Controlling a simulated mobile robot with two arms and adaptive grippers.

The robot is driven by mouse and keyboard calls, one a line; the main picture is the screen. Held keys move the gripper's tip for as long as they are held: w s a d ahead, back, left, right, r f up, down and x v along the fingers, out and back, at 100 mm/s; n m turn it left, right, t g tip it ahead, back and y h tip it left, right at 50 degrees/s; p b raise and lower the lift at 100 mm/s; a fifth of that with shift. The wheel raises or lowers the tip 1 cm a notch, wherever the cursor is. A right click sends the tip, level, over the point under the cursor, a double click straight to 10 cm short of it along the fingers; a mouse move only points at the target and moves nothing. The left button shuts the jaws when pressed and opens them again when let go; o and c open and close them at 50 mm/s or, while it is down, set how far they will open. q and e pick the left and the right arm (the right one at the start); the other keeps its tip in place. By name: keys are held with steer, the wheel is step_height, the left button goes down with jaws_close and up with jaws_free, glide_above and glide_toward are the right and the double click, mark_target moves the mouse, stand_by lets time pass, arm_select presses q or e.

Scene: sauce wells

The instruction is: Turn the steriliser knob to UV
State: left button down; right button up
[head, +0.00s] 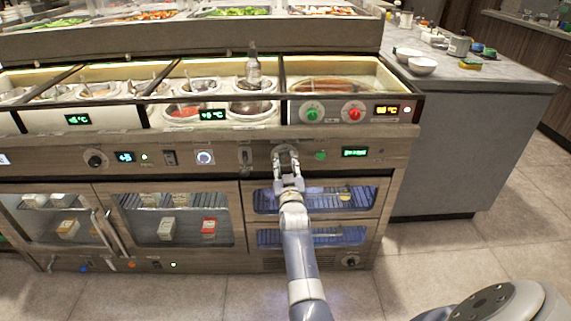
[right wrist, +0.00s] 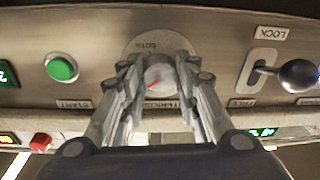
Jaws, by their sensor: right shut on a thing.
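The steriliser knob (right wrist: 158,76) is a round grey knob with a red pointer mark, on a round plate on the metal panel. The plate reads BOTH above the knob in the right wrist view. A label partly hidden by my fingers sits below it. My right gripper (right wrist: 160,72) is shut on the knob, one finger on each side. In the head view, my right gripper (head: 287,172) reaches up to the panel and covers most of the knob. No UV mark can be read. My left gripper is not in view.
A green START button (right wrist: 62,68) and a LOCK lever with a dark ball (right wrist: 298,74) flank the knob. Above are red and green knobs (head: 354,112). Below, blue-lit glass drawers (head: 330,236) show behind my arm. Open floor lies at the right.

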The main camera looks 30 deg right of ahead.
steer(key=o, duration=1.1)
steer(key=shift+c, duration=0.2)
